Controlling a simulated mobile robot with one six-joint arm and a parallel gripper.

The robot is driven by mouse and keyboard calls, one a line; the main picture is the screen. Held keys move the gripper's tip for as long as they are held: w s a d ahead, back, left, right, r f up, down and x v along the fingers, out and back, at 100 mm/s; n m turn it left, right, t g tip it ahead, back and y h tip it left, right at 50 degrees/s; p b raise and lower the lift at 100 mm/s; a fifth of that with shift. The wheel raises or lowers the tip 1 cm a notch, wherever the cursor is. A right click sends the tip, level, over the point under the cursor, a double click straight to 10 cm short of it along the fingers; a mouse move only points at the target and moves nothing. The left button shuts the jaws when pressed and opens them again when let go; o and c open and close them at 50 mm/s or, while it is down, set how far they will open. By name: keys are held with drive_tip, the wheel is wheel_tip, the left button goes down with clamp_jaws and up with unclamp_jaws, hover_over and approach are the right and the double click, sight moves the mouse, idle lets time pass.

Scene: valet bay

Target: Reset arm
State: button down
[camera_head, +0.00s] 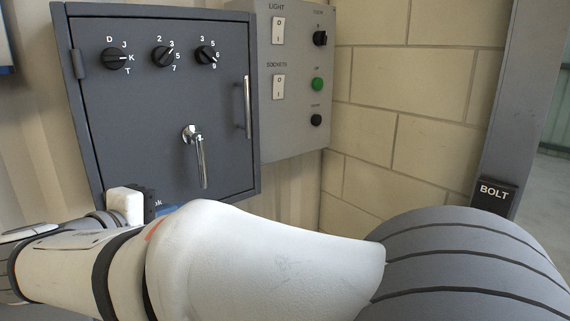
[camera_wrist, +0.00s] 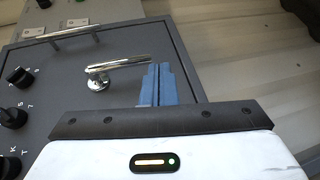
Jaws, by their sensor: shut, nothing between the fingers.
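My gripper (camera_wrist: 160,72) is shut and empty, its two blue fingers pressed together in the wrist view. Its tips appear just below the free end of a chrome lever handle (camera_wrist: 122,63); I cannot tell whether they touch it. In the head view the same lever (camera_head: 202,160) hangs down on the door of a dark grey cabinet (camera_head: 125,150). The door looks closed. My white arm crosses the bottom of the head view and hides the cabinet's lower edge, and only a bit of blue shows at my gripper there.
The door has three dials: left (camera_head: 116,58), middle (camera_head: 163,56) and right (camera_head: 206,55). A bar handle (camera_head: 247,107) is at its right. A grey panel (camera_head: 300,140) holds switches, knobs and a green button (camera_head: 317,84). A BOLT label (camera_head: 494,192) marks a post at right.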

drive_tip(key=w+d+f+m+g+p, duration=0.1)
drive_tip(key=d+f+m+g+p, duration=0.25)
drive_tip(key=d, duration=0.95)
drive_tip(key=w+d+m+g+p, duration=0.15)
drive_tip(key=d+g+p, duration=0.35)
drive_tip(key=d, duration=0.7)
drive_tip(key=s+d+f+m+g+y+p, duration=0.1)
drive_tip(key=s+d+m+g+y+p, duration=0.2)
drive_tip(key=s+d, duration=0.8)
drive_tip(key=s+m+y+p, duration=0.1)
drive_tip(key=m+y+p, duration=0.1)
drive_tip(key=m+p, duration=0.2)
drive_tip(key=shift+d+m, duration=0.25)
drive_tip(key=shift+m, duration=0.65)
drive_tip(key=shift+f, duration=0.1)
